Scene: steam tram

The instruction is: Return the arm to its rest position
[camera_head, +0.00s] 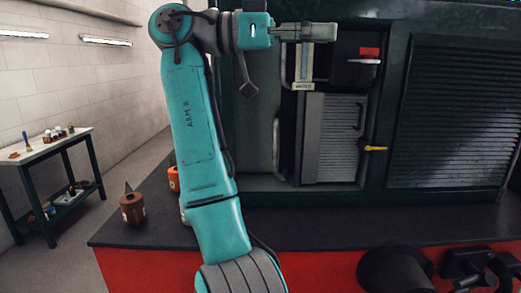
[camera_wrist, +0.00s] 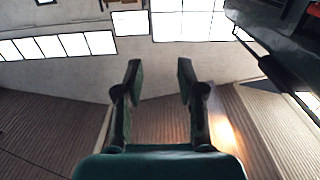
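My teal arm rises through the middle of the head view and bends right at the top. My gripper (camera_head: 318,33) is at the upper middle there, in front of the tram's dark green body (camera_head: 258,130). In the wrist view, the two dark fingers of my gripper (camera_wrist: 159,75) stand well apart with nothing between them. Behind them are the ceiling, bright windows (camera_wrist: 180,25) and ribbed brown surfaces (camera_wrist: 40,125).
A gauge labelled WATER (camera_head: 303,85), a grey slatted panel (camera_head: 335,140) and a yellow-handled lever (camera_head: 375,148) are on the tram. A brown can (camera_head: 132,208) and an orange can (camera_head: 174,178) stand on the dark ledge (camera_head: 330,220). A side table (camera_head: 45,147) stands left.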

